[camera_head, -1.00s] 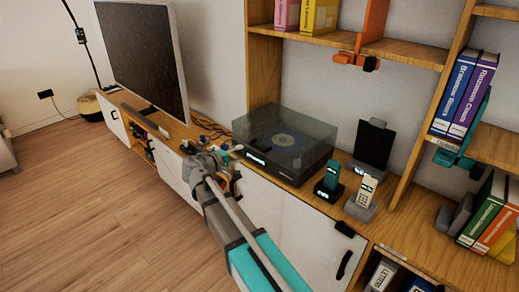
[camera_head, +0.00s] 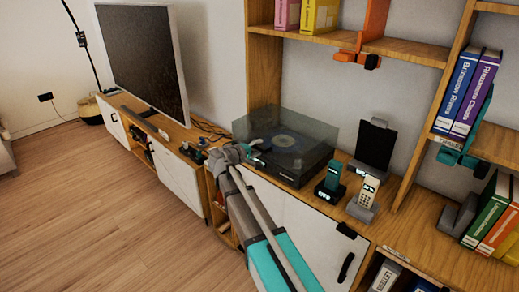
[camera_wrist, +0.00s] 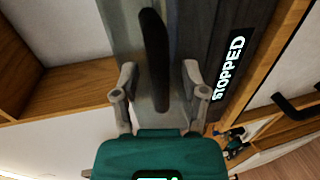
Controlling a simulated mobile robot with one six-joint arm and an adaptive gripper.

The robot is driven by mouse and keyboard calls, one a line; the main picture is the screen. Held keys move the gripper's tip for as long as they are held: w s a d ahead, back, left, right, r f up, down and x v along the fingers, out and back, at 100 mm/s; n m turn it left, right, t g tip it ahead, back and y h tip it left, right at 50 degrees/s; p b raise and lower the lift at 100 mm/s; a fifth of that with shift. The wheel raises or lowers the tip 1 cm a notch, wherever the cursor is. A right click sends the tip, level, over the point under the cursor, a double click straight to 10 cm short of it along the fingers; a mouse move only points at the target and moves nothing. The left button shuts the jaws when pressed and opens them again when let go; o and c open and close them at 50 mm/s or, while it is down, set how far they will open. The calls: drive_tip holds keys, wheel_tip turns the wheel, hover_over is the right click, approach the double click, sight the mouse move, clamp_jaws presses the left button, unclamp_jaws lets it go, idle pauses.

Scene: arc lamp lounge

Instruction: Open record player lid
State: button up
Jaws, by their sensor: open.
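The record player (camera_head: 290,168) stands on the wooden cabinet top, with a see-through lid (camera_head: 315,130) over its turntable. I cannot tell whether the lid is flat or slightly raised. My gripper (camera_head: 254,146) is at the player's front left corner, hiding part of it. In the wrist view my gripper (camera_wrist: 158,75) is open, with one finger on each side of a long black handle (camera_wrist: 154,45). I cannot tell whether either finger touches it. A display reading STOPPED (camera_wrist: 229,68) is beside it.
A teal phone (camera_head: 330,178), a pale phone (camera_head: 368,192) and a black tablet on a stand (camera_head: 374,147) stand right of the player. A television (camera_head: 148,60) is to the left. Shelves (camera_head: 405,52) rise behind. The floor in front is clear.

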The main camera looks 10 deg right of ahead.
clamp_jaws()
